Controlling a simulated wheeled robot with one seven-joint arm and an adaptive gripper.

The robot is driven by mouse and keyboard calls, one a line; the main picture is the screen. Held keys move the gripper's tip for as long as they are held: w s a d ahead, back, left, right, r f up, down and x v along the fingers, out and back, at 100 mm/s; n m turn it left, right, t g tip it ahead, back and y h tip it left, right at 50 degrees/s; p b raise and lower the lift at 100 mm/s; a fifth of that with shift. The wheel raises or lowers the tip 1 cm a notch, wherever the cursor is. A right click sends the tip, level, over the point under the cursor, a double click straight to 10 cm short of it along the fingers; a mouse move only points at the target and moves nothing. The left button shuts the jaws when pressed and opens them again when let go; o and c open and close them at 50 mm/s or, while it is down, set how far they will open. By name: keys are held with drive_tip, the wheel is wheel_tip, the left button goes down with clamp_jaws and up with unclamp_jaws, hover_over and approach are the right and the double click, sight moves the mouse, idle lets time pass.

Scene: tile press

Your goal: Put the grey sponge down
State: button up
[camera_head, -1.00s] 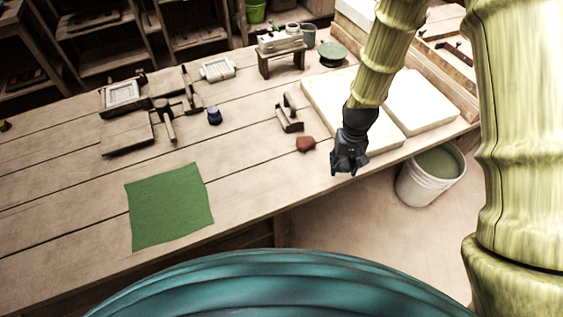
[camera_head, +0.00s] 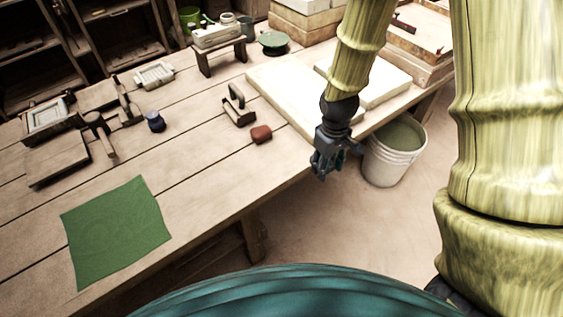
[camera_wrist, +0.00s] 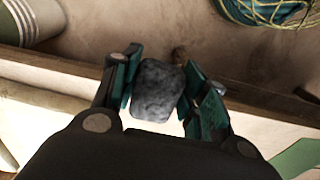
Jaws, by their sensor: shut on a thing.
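The grey sponge (camera_wrist: 158,91) is a dark, mottled, rounded block in the wrist view. My gripper (camera_wrist: 162,92) is shut on it, with a teal finger pad on each side. In the head view my gripper (camera_head: 325,172) hangs just off the front edge of the table, in front of the white slabs. The sponge cannot be made out in the head view.
A green cloth (camera_head: 117,232) lies on the table (camera_head: 215,195) at the left. A white bucket (camera_head: 392,155) stands on the floor beside my gripper. White slabs (camera_head: 283,92) lie behind it. Several tools lie further back.

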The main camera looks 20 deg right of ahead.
drive_tip(key=shift+s+d+f, duration=0.2)
drive_tip(key=shift+s+f, duration=0.05)
drive_tip(key=shift+s, duration=0.1)
drive_tip(key=p, duration=0.2)
hover_over(285, 157)
drive_tip(key=shift+f, duration=0.7)
drive_tip(key=shift+s+f+p, duration=0.1)
drive_tip(key=shift+f+p, duration=0.25)
drive_tip(key=shift+f, duration=1.4)
drive_tip(key=shift+f, duration=0.15)
drive_tip(key=o, duration=1.3)
drive_tip(key=shift+c, duration=0.2)
wheel_tip(285, 157, up, 12)
drive_tip(key=b, duration=0.1)
